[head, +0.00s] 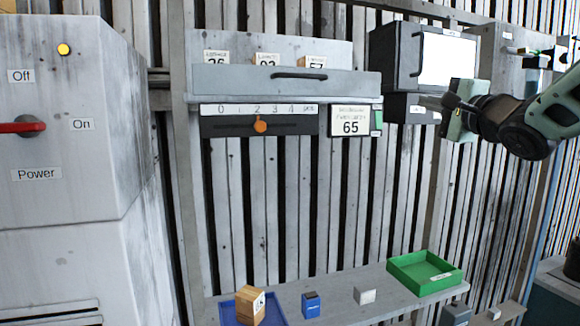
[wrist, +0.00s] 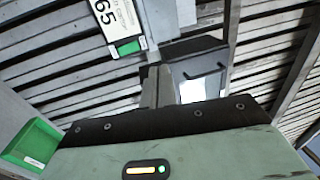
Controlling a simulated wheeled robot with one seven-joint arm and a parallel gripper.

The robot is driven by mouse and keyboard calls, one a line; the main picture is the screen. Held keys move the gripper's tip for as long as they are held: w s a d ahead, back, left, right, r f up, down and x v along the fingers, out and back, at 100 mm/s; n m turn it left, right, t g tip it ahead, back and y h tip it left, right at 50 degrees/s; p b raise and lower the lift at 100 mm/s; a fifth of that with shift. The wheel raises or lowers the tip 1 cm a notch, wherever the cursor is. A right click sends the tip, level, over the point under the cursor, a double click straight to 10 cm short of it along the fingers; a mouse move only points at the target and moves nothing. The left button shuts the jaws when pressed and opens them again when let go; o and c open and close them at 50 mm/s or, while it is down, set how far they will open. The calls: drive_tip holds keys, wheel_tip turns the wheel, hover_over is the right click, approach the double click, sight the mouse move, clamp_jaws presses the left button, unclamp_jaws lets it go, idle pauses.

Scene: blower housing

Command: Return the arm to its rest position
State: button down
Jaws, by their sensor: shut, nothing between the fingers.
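In the wrist view the closed fingers (wrist: 157,88) stick up past the dark edge of my gripper's green body. They appear close to the dark box with a bright screen (wrist: 195,75), but I cannot tell whether they touch it. The same screen (head: 447,60) shows in the head view, above my gripper.
A shelf (head: 340,297) below holds a blue tray (head: 272,310) with a wooden block (head: 250,305), a blue box (head: 311,305), a white block (head: 365,295) and a green tray (head: 425,287). At left stands a power cabinet (head: 70,130) with a red handle (head: 22,125). A drawer (head: 285,83) hangs mid-wall.

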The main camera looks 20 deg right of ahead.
drive_tip(key=w+a+f+n+g+b, duration=0.1)
drive_tip(key=a+f+n+g+b, duration=0.15)
drive_tip(key=a+f, duration=0.55)
drive_tip(key=w+a+f+n+g+b, duration=0.15)
drive_tip(key=a+f+n+g, duration=0.35)
drive_tip(key=f, duration=0.6)
drive_tip(key=s+a+f+n+g+y+b, duration=0.2)
drive_tip(key=s+a+f+n+g, duration=0.35)
drive_tip(key=a+f, duration=0.65)
drive_tip(key=s+a+f+n+g+b, duration=0.1)
drive_tip(key=s+a+f+n+g, duration=0.1)
drive_tip(key=s+f+n, duration=0.2)
drive_tip(key=s+a+f+n+g+h, duration=0.1)
drive_tip(key=s+a+f+n+g, duration=0.1)
drive_tip(key=s, duration=0.9)
drive_tip(key=s+a+f+n+g+b, duration=0.1)
drive_tip(key=s+a+f+n+g, duration=0.2)
drive_tip(key=s+f+n, duration=0.3)
drive_tip(key=shift+s+a+f+n+b, duration=0.3)
drive_tip(key=shift+s+a+f, duration=0.1)
drive_tip(key=shift+s, duration=0.75)
